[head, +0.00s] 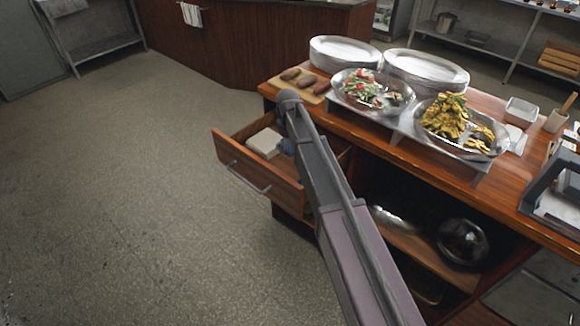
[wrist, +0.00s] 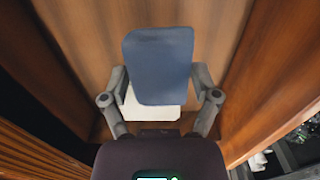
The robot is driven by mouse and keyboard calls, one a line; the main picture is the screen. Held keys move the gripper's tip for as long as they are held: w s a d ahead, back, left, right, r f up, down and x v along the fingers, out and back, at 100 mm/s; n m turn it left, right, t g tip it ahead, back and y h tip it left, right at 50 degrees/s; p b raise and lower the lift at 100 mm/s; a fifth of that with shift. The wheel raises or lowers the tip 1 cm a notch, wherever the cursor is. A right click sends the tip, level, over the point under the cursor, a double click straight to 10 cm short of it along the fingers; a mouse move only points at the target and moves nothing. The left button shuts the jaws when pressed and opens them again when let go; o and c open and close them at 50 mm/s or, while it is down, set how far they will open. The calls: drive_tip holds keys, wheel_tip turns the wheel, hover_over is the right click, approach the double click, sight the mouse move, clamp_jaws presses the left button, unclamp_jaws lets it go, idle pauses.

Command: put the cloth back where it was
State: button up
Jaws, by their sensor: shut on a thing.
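A blue folded cloth (wrist: 158,62) is between the fingers of my gripper (wrist: 162,82) in the wrist view. The gripper is shut on it, inside the open wooden drawer (head: 258,178). A small blue patch of the cloth (head: 287,147) shows beside my arm in the head view; the arm hides the rest and the fingers. A white, flat item (wrist: 150,112) lies below the cloth in the wrist view, and a pale folded item (head: 264,142) shows in the drawer in the head view. I cannot tell whether the cloth touches the drawer's bottom.
The counter above holds a board with brown food (head: 300,84), a salad platter (head: 371,92), a platter of yellow food (head: 462,125) and plate stacks (head: 345,51). A metal dome (head: 462,242) sits on the shelf below. The floor at left is clear.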

drive_tip(key=b, duration=0.4)
hover_over(288, 168)
drive_tip(key=shift+f, duration=2.5)
drive_tip(key=shift+f+b, duration=0.1)
drive_tip(key=shift+b, duration=0.2)
drive_tip(key=shift+f+b, duration=1.75)
drive_tip(key=shift+f, duration=0.2)
drive_tip(key=o, duration=0.8)
drive_tip(key=shift+o, duration=0.2)
drive_tip(key=shift+r, duration=0.2)
wheel_tip(288, 168, up, 12)
drive_tip(key=p, duration=1.2)
